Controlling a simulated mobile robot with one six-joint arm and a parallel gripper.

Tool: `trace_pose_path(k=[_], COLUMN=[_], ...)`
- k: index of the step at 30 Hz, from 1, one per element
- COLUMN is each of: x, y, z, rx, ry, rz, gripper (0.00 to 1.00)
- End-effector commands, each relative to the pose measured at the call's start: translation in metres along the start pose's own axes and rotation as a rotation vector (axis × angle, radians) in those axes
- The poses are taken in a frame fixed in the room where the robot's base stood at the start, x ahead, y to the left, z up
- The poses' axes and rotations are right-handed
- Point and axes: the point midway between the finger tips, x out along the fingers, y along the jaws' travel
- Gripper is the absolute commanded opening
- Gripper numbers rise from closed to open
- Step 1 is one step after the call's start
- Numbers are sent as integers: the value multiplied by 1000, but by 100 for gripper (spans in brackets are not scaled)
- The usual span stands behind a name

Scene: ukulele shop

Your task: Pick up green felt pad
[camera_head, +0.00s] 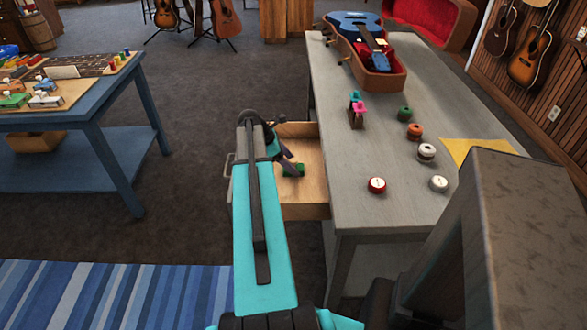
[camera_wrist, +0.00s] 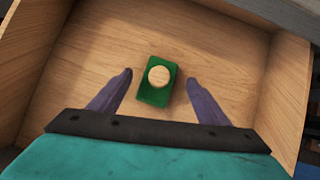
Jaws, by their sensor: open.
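The green felt pad (camera_wrist: 153,95) lies on the floor of an open wooden drawer (camera_wrist: 85,60). A round pale wooden knob or disc (camera_wrist: 159,76) sits on top of it. My gripper (camera_wrist: 159,75) is open over the drawer, with its two purple fingers apart on either side of the pad. Nothing is between the fingertips except the view of the pad below.
The drawer's walls stand around my gripper. The grey table (camera_head: 380,205) beside it holds a red-and-white round tin (camera_head: 377,185), a white one (camera_head: 438,183), several small round items, and a blue ukulele in an open case (camera_head: 375,70). A blue table (camera_head: 75,125) stands at left.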

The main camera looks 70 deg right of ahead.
Motion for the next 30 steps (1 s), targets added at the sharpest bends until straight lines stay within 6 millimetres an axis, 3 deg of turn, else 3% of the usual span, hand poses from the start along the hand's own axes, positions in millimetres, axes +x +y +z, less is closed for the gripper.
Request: trace_pose_path(k=[8, 24, 25, 30], x=[24, 24, 24, 24], y=[0, 0, 0, 0], z=[0, -1, -1, -1], rx=[0, -1, -1, -1], ry=[0, 0, 0, 0], rz=[-1, 0, 0, 1], gripper=[70, 70, 68, 40])
